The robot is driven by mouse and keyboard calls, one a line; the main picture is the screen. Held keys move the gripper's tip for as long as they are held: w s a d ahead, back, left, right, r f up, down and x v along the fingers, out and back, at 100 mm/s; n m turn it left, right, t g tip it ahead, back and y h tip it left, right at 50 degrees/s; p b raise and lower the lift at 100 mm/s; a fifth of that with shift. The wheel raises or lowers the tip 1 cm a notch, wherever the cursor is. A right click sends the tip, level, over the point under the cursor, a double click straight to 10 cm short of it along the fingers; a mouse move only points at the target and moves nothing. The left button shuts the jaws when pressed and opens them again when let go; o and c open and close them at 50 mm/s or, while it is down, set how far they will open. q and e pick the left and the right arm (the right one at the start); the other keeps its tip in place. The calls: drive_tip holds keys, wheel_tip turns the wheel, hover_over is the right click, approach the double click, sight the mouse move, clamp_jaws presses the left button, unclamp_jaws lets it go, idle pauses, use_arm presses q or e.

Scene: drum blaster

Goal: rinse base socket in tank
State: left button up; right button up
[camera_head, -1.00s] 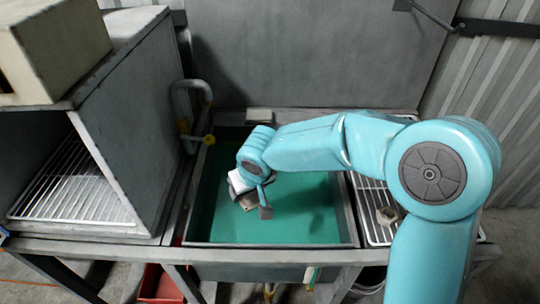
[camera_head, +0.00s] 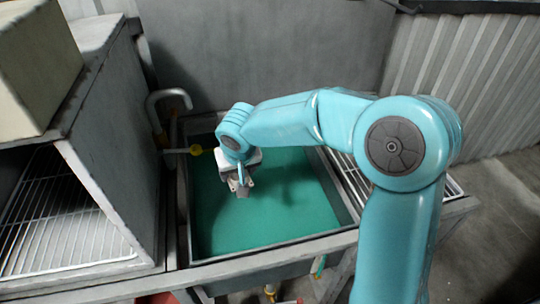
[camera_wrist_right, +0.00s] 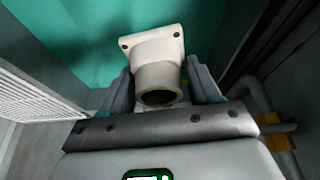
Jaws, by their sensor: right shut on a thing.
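The tank (camera_head: 190,225) is a grey basin filled with green liquid (camera_head: 270,215). My right gripper (camera_head: 241,186) is over the left part of the liquid and points down. It is shut on the base socket (camera_wrist_right: 157,60), a cream piece with a round hollow tube and a square flange with holes at its corners. In the right wrist view the fingers (camera_wrist_right: 162,88) grip the tube from both sides, and the flange points away toward the green liquid. In the head view the socket is small and partly hidden by the gripper. Whether it touches the liquid I cannot tell. My left gripper is not in view.
A grey cabinet (camera_head: 105,130) with a wire rack (camera_head: 60,220) stands left of the tank. Another wire rack (camera_head: 350,180) lies on the right side. A grey panel rises behind.

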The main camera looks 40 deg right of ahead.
drive_tip(key=s+d+r+m+h, duration=0.1)
drive_tip(key=s+d+r+m, duration=0.2)
drive_tip(key=d, duration=0.5)
wheel_tip(320, 180, down, 11)
drive_tip(key=m+b, duration=0.1)
drive_tip(key=b, duration=0.5)
drive_tip(key=shift+d+r+g+b, duration=0.15)
drive_tip(key=shift+d+g+b, duration=0.2)
drive_tip(key=shift+g+b, duration=0.05)
wheel_tip(320, 180, down, 16)
drive_tip(key=b, duration=1.7)
drive_tip(key=shift+s+f+b, duration=0.1)
drive_tip(key=shift+f+b, duration=0.15)
drive_tip(key=shift+b, duration=0.15)
use_arm(q)
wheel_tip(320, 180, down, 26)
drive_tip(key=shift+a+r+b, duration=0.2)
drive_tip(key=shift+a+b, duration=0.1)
drive_tip(key=shift+b, duration=0.15)
use_arm(e)
drive_tip(key=shift+f, duration=0.45)
drive_tip(key=shift+f+b, duration=0.9)
drive_tip(key=shift+b, duration=0.1)
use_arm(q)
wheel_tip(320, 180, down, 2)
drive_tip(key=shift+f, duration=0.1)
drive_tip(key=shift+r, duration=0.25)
use_arm(e)
drive_tip(key=shift+r, duration=0.2)
